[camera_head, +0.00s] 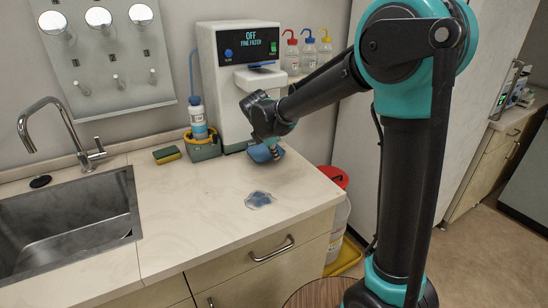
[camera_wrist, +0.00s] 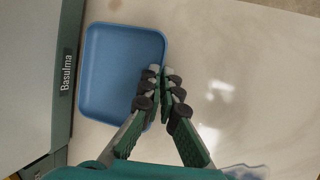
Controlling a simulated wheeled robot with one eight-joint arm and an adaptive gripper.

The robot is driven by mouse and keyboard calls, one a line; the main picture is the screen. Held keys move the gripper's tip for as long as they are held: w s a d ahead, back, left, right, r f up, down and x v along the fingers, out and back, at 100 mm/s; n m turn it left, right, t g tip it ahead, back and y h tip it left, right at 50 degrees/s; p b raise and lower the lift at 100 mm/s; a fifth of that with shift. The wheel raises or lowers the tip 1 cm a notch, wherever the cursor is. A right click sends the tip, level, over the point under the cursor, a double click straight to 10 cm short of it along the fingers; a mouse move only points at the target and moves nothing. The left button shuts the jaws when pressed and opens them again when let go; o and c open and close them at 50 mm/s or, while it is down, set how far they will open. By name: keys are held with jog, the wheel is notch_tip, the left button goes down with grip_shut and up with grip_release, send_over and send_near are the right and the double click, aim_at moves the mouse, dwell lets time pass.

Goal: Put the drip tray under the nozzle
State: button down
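The blue drip tray (camera_head: 262,153) is a shallow square tray, at the foot of the white machine (camera_head: 222,85) at its front right. It also shows in the wrist view (camera_wrist: 115,70), beside the machine's side marked "Basulma". My gripper (camera_head: 268,140) is over the tray's right side. In the wrist view my gripper (camera_wrist: 160,78) has its fingertips close together on the tray's right rim, one finger inside and one outside. The nozzle cannot be made out; the machine's protruding front and my gripper cover that area.
A caddy with a bottle (camera_head: 201,135) and a sponge (camera_head: 167,154) stand left of the machine. Wash bottles (camera_head: 308,50) are behind right. A sink (camera_head: 70,225) is at left.

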jog(key=shift+w+a+f, duration=0.1)
jog(key=shift+w+f, duration=0.05)
jog(key=shift+f, duration=0.6)
jog(key=shift+f, duration=0.1)
jog(key=c, duration=2)
grip_release()
jog(key=v, duration=1.2)
